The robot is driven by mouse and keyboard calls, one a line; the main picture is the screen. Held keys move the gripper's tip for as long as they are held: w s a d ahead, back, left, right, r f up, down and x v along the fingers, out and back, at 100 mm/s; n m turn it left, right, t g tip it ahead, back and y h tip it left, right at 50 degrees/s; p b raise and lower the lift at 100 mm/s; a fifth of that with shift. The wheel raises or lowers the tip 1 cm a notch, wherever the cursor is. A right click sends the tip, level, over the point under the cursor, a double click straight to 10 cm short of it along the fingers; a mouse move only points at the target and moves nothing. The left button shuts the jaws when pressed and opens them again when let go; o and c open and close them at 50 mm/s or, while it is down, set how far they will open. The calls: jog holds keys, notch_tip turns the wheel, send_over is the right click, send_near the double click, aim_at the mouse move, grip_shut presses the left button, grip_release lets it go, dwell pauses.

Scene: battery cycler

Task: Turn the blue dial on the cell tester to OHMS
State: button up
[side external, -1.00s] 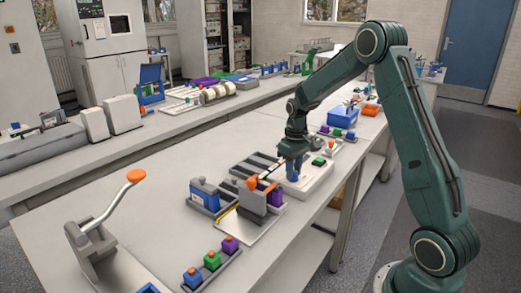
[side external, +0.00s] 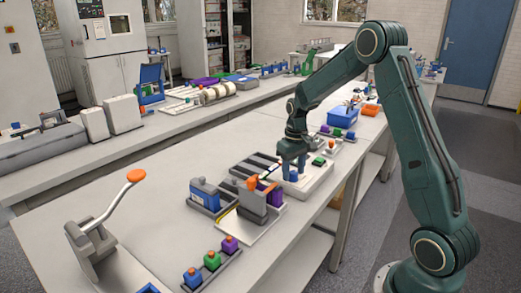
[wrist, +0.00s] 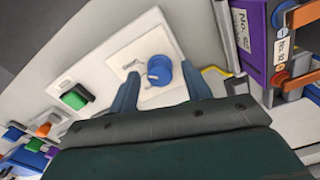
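The blue dial (wrist: 159,70) sits on a pale square plate on the white cell tester (wrist: 110,62), which also shows in the side view (side external: 318,178). Small marks lie beside the dial, too small to read, so I cannot tell its setting. My gripper (wrist: 160,72) is open, with one blue finger on each side of the dial in the wrist view and gaps between. In the side view my gripper (side external: 294,168) points down over the tester, and its fingers hide the dial. Their height above the plate is unclear.
A green button (wrist: 76,97) is on the tester; it shows in the side view too (side external: 318,161). A purple block (wrist: 253,38) and a grey fixture with an orange top (side external: 253,184) stand close by.

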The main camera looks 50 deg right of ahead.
aim_at(293, 172)
jog(key=shift+r, duration=0.1)
notch_tip(293, 172, up, 14)
jog(key=shift+f, duration=0.2)
dwell(0.7)
jog(key=s+a+r+n+t, duration=0.1)
jog(key=s+a+r, duration=0.3)
jog(key=s+a, duration=0.15)
jog(key=s+a+r+n+t, duration=0.1)
jog(key=s+a+r+t, duration=0.2)
jog(key=a, duration=0.4)
jog(key=s+a+f, duration=0.1)
jog(key=s+a, duration=0.3)
jog(key=s, duration=0.3)
jog(key=s+a+f+n+t, duration=0.1)
jog(key=s+a, duration=0.3)
jog(key=s, duration=0.3)
jog(key=shift+s+a+f+t, duration=0.15)
jog(key=shift+s+f+t, duration=0.15)
jog(key=shift+s, duration=0.1)
